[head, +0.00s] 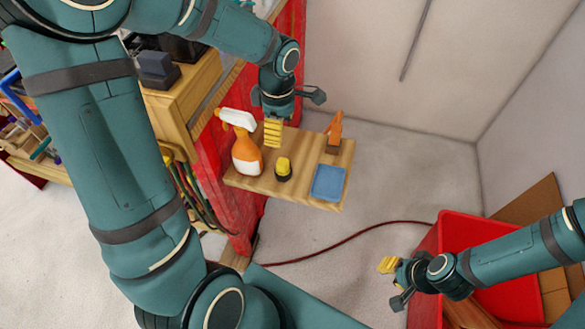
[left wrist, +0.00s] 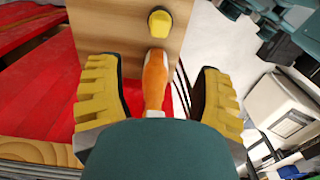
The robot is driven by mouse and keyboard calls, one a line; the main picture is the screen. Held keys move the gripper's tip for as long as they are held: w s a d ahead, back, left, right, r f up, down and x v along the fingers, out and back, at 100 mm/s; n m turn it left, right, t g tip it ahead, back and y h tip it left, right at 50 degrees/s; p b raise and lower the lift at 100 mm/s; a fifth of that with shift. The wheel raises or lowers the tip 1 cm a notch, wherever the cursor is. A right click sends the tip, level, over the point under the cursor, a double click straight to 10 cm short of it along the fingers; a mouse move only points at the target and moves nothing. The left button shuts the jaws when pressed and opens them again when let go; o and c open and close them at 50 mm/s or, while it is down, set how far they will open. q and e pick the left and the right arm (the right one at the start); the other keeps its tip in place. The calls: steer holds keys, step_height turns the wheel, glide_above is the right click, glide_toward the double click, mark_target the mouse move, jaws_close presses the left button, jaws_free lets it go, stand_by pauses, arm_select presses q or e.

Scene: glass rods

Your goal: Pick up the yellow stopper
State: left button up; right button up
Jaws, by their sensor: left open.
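The yellow stopper (head: 283,167), with a dark base, stands upright on the wooden shelf (head: 246,182) in the head view, between the spray bottle and the blue tray. It also shows at the top of the left wrist view (left wrist: 160,23). My left gripper (head: 272,132) is above the shelf, behind and above the stopper and apart from it. In the left wrist view its yellow fingers (left wrist: 155,95) are spread, with the stopper beyond them. My right gripper (head: 388,264) is at the lower right, far from the stopper; its finger gap is not clear.
An orange spray bottle (head: 246,156) with a white head stands left of the stopper. A blue tray (head: 328,183) and an orange tool (head: 334,130) are to its right. An orange shape (left wrist: 155,80) shows between the fingers' directions. A red bin (head: 470,226) is near my right arm.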

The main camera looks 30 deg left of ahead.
arm_select(q)
steer(key=b, duration=0.2)
glide_above(282, 161)
step_height(282, 161, down, 8)
steer(key=shift+a, duration=0.1)
steer(key=shift+f+b, duration=0.5)
steer(key=shift+f, duration=2.25)
jaws_close()
